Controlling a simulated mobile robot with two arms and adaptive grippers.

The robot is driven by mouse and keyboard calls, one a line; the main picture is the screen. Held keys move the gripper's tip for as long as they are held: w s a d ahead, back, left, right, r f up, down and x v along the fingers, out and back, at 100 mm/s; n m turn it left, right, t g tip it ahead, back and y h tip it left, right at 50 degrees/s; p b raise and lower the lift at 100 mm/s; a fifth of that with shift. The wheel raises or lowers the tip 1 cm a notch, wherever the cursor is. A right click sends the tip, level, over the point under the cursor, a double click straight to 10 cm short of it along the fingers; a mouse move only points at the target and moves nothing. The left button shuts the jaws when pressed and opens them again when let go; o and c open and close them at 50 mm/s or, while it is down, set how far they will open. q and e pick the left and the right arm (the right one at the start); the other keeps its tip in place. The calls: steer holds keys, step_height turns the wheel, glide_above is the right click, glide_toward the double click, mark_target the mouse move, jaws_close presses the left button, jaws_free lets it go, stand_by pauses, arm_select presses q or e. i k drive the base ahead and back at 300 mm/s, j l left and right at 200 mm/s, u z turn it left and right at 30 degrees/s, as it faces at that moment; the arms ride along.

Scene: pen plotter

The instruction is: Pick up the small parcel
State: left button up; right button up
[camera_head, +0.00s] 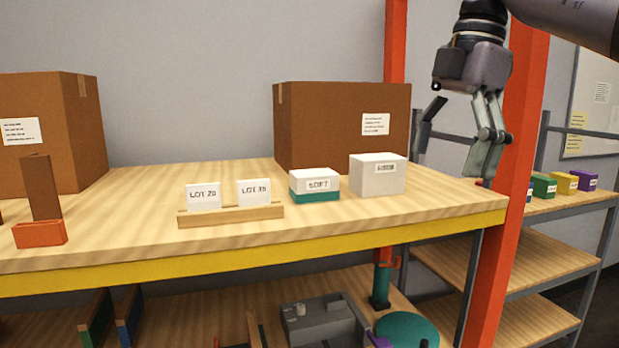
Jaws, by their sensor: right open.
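No thing in view is plainly marked as the small parcel. The plain white box (377,175) with a small label stands on the wooden shelf top near its right end. A smaller white box with a teal base (315,186), labelled SORT, stands just left of it. My right gripper (453,158) hangs from the upper right, fingers pointing down and spread apart, with nothing between them. In the picture it is right of the white box and apart from it, in front of the orange post. My left gripper is not in view.
Big cardboard boxes stand at the back left (85,135) and behind the white boxes (342,125). A wooden holder (231,215) with two lot cards is at the front edge. An orange upright (508,190) stands at the right end.

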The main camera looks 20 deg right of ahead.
mark_target(320, 184)
steer(key=i, duration=1.35)
